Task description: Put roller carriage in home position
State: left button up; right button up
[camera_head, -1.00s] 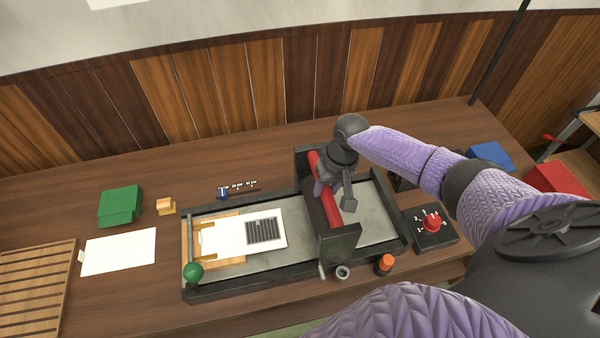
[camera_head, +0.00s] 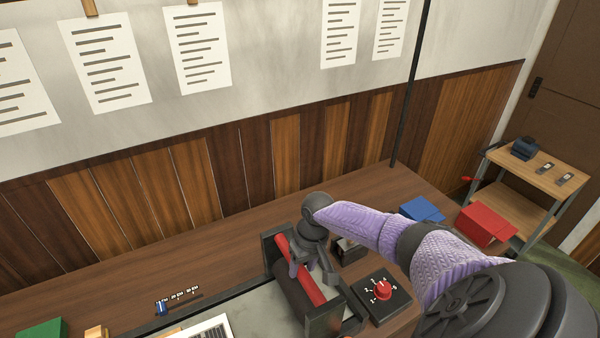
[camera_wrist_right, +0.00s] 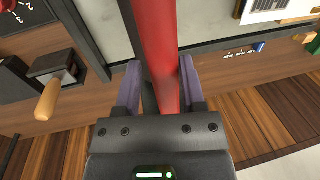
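The roller carriage has dark end plates (camera_head: 322,314), a dark roller and a red crossbar (camera_head: 304,272). It spans the grey bed (camera_head: 262,312) near the bed's right end in the head view. My right gripper (camera_head: 316,270) is over the crossbar. In the right wrist view, the purple fingers of that gripper (camera_wrist_right: 161,88) sit on both sides of the red crossbar (camera_wrist_right: 158,35) and appear closed on it. The near part of the bed is cut off by the head view's lower edge. My left gripper is out of view.
A black box with a red dial (camera_head: 383,291) stands right of the bed. A dark block with a wooden handle (camera_wrist_right: 47,100) is behind it. Blue (camera_head: 421,209) and red (camera_head: 484,225) boxes are farther right. A sliding blue marker (camera_head: 162,308) lies behind the bed.

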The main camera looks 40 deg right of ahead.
jog(key=o, duration=0.3)
jog(key=shift+d, duration=0.2)
jog(key=shift+a, duration=0.15)
jog(key=shift+r, duration=0.15)
jog(key=r, duration=0.3)
jog(key=d+r+p, duration=0.1)
jog(key=r, duration=0.2)
jog(key=d+r, duration=0.1)
jog(key=r, duration=0.2)
jog(key=shift+s+r, duration=0.2)
jog(key=shift+s, duration=0.05)
